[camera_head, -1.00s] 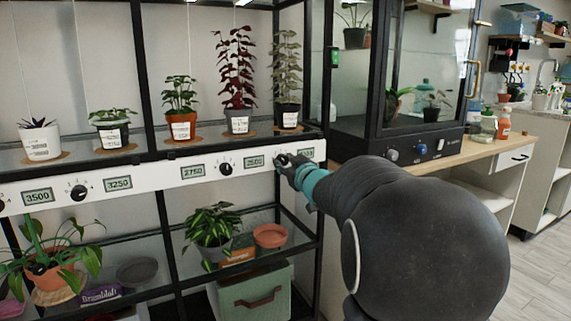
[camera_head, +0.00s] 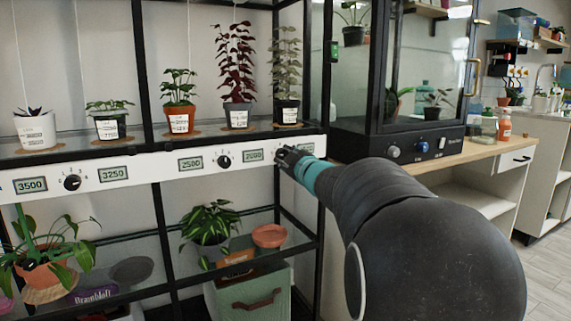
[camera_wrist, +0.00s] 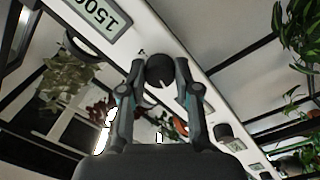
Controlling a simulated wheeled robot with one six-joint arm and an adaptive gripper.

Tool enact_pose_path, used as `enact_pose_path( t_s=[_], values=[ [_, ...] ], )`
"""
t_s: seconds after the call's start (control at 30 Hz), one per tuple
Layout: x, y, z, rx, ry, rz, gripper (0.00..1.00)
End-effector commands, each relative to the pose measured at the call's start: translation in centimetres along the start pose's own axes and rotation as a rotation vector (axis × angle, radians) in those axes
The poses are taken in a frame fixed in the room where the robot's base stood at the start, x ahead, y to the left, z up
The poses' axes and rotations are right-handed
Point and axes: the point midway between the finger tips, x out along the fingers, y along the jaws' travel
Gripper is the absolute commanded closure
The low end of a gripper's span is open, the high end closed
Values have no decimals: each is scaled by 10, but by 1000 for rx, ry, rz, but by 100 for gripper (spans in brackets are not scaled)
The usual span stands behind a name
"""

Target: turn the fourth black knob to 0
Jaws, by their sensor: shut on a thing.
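My gripper (camera_head: 283,157) is at the right part of the white control strip (camera_head: 140,173), under the upper plant shelf. In the wrist view my gripper (camera_wrist: 159,70) has its two fingers on either side of a black knob (camera_wrist: 160,71) with a white pointer line, shut on it. A neighbouring knob also shows in the wrist view (camera_wrist: 223,131). A display (camera_wrist: 97,13) beside the held knob reads about 1500.
Potted plants, such as the dark red one (camera_head: 237,115), stand just above the strip.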

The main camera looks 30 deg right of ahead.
Motion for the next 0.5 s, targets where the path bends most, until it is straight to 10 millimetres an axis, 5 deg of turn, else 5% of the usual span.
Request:
enact_pose_path(
  t_s=[0.5],
  values=[
    [0, 0, 0, -109, 5, 1, 100]
  ],
)
